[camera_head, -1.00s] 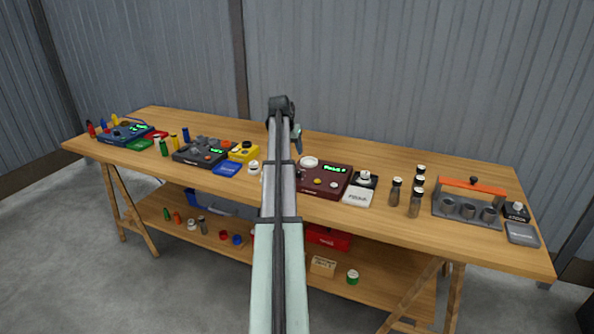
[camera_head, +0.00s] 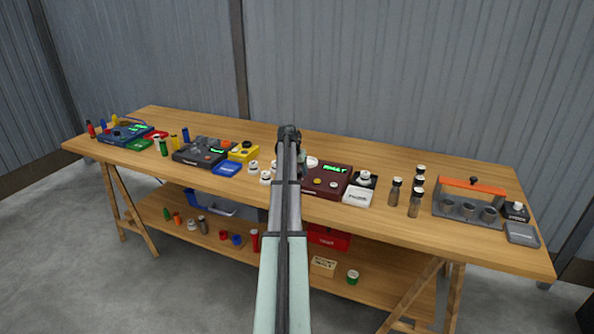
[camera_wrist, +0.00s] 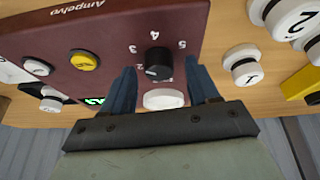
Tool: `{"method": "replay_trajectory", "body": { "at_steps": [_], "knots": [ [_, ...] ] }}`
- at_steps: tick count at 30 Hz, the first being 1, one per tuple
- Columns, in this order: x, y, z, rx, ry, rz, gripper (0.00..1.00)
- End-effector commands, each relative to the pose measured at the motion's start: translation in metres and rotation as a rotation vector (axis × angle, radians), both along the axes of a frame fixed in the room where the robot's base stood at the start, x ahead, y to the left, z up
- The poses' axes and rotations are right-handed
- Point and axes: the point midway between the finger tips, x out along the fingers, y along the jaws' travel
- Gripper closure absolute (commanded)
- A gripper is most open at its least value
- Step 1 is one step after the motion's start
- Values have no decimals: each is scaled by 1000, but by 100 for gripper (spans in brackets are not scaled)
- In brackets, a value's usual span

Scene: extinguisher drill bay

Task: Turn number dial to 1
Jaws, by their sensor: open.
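The dark red panel (camera_head: 322,190) lies on the table in the head view, partly hidden by my arm. In the wrist view the panel (camera_wrist: 105,52) appears upside down, with a black number dial (camera_wrist: 158,62) and white numerals around it. Numerals up to 5 show; the 1 cannot be made out. The dial has a pale pointer mark on its lower left. My gripper (camera_wrist: 161,72) is open, its blue fingers on either side of the dial and of a white round button (camera_wrist: 164,99). I cannot tell whether the fingers touch the dial.
White numbered cylinders (camera_wrist: 242,65) stand close beside the panel. In the head view, a yellow box (camera_head: 243,151) is to the left and dark bottles (camera_head: 395,190) are to the right.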

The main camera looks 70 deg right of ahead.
Motion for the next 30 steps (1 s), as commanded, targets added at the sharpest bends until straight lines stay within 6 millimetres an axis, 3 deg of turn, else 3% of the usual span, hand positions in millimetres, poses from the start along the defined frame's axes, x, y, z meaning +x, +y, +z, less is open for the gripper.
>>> {"method": "replay_trajectory", "body": {
  "at_steps": [10, 27, 30],
  "knots": [
    [0, -1, -2, -1, 0, 0, 40],
    [0, -1, -2, -1, 0, 0, 95],
    [0, -1, -2, -1, 0, 1, 96]
  ]
}}
